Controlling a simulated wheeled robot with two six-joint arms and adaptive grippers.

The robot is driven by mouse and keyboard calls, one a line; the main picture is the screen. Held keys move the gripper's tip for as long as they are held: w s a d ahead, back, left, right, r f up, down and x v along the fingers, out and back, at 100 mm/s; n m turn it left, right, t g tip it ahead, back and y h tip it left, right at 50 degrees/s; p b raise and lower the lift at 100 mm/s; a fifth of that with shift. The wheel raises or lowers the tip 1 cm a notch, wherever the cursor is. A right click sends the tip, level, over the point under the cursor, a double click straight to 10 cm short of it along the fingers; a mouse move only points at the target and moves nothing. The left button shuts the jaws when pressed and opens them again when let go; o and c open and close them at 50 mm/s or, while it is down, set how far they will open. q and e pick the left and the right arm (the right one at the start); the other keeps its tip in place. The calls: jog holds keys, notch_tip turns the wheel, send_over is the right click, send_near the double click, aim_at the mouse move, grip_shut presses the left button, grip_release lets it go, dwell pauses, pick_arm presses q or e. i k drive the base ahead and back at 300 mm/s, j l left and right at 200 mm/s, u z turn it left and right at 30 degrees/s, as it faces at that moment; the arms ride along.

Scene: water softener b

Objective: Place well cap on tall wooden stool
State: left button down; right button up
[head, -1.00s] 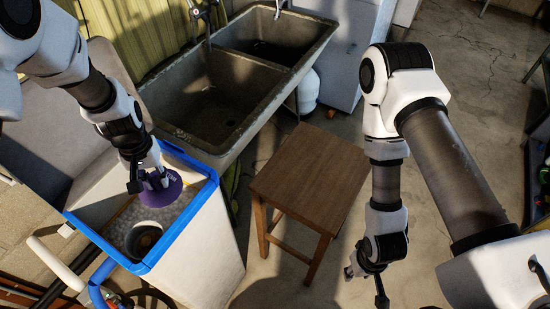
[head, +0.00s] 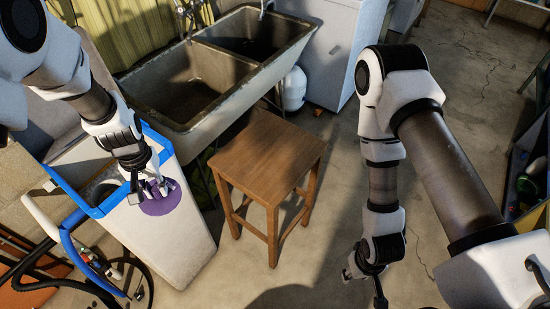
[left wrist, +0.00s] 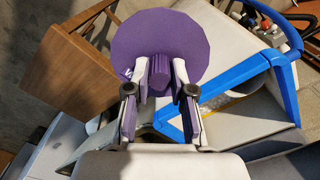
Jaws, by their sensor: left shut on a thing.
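The purple well cap (head: 162,204) is a round disc with a ribbed knob. My left gripper (head: 150,186) is shut on that knob and holds the cap in the air, by the right side of the blue-rimmed white tank in the head view. In the left wrist view the cap's disc (left wrist: 160,45) faces the camera, with the fingers of the left gripper (left wrist: 158,82) on both sides of its knob. The wooden stool (head: 268,155) stands to the right of the cap, its square top bare. It also shows in the left wrist view (left wrist: 75,65). My right gripper (head: 365,273) hangs low, right of the stool; its fingers are unclear.
The open white tank (head: 165,235) with a blue rim stands left of the stool. A double stone sink (head: 185,90) is behind it. A white jug (head: 294,88) stands behind the stool. Hoses (head: 75,245) lie at the lower left. Floor around the stool's front is clear.

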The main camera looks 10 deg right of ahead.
aim_at(260, 163)
jog(key=i+l+u, duration=0.1)
jog(key=l, duration=0.75)
jog(key=l+u, duration=0.15)
jog(key=l, duration=0.65)
jog(key=l+u, duration=0.1)
jog(key=l, duration=0.4)
jog(key=k+l, duration=0.15)
jog(key=l, duration=0.35)
jog(key=i, duration=1)
jog(key=j+u, duration=0.05)
